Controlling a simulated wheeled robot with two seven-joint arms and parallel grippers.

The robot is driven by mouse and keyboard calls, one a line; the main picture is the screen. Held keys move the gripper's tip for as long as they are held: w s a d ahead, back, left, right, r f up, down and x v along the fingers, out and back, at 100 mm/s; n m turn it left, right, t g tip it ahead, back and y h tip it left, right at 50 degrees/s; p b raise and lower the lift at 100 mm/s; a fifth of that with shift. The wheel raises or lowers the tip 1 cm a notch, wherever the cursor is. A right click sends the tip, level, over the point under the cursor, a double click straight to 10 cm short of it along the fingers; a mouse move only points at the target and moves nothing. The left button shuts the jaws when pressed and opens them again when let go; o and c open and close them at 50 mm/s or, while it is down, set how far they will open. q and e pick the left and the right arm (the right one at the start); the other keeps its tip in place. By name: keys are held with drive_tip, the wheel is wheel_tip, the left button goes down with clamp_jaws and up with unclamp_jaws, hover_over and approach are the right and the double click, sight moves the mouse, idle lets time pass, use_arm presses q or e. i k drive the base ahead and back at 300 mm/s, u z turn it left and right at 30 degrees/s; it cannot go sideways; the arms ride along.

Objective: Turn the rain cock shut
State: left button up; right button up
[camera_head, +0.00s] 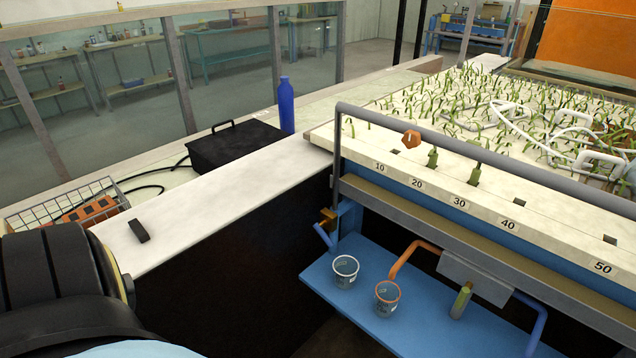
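No part is clearly labelled as the rain cock. A small brass-coloured fitting (328,215) sits at the flume's near left corner, above a short blue pipe (323,236); it could be a cock, but its handle position is too small to read. An orange-brown faceted knob (411,138) stands on the flume's white numbered edge, near the 10 and 20 marks; I cannot tell how it is turned. Neither of my grippers is in view. A dark link of my own arm fills the lower left corner, well apart from both parts.
A grey rail (470,155) runs along the flume's (522,231) near edge. Two cups (345,271) (387,298) and a green-topped bottle (461,301) stand on the blue shelf (325,281). A black case (235,150), blue bottle (286,106) and wire basket (62,208) line the left bench.

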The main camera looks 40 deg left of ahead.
sight(317, 225)
drive_tip(key=u, duration=1.45)
